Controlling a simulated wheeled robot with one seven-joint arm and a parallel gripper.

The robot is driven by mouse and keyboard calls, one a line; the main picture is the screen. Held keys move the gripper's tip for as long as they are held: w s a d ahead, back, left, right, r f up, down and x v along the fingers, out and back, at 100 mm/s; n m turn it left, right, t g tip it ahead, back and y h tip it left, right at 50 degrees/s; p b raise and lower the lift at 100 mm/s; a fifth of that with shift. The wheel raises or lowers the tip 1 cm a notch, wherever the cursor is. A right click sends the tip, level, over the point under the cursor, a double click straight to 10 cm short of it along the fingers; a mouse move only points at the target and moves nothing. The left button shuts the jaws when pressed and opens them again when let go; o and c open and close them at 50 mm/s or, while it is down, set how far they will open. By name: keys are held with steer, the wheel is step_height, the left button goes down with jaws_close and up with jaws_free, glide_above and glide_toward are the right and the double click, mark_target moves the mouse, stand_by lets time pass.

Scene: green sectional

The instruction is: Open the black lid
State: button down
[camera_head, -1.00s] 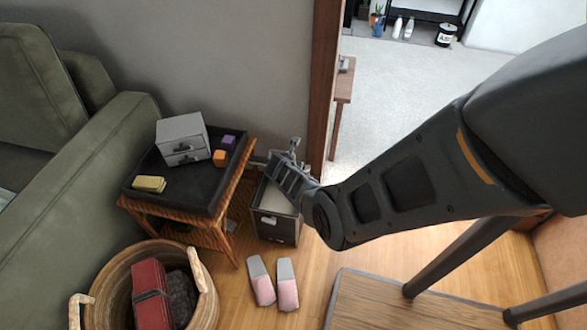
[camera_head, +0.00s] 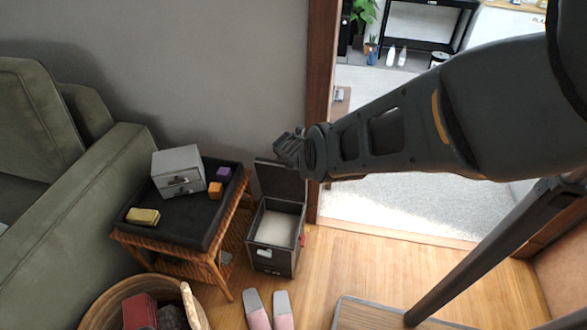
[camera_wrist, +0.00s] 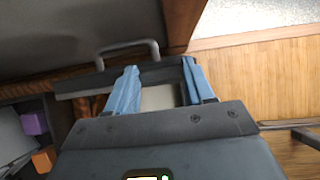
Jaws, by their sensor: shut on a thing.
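The black lid (camera_head: 279,182) stands raised, roughly upright, at the back of a dark box (camera_head: 268,258) on the floor. The box's mouth is uncovered and its pale inside (camera_head: 274,229) shows. My gripper (camera_head: 287,155) is at the lid's upper edge, reaching in from the right. In the wrist view my gripper (camera_wrist: 160,74) has its two blue fingers around the edge of the lid (camera_wrist: 85,82), shut on it. A grey bar-like handle (camera_wrist: 127,46) shows just beyond the fingers. My gripper partly hides the lid.
A side table with a black tray top (camera_head: 190,222) stands left of the box, holding a small grey drawer unit (camera_head: 178,171) and coloured blocks. A wall is behind, a wooden door frame (camera_head: 319,110) at right. Slippers (camera_head: 270,312) and a basket (camera_head: 105,300) are in front.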

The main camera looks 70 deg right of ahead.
steer(key=shift+d+r, duration=0.1)
steer(key=shift+d, duration=0.3)
steer(key=shift+c, duration=2)
jaws_free()
steer(key=p+v, duration=0.7)
steer(key=p, duration=0.1)
steer(key=shift+a+r, duration=0.25)
steer(key=shift+r, duration=0.1)
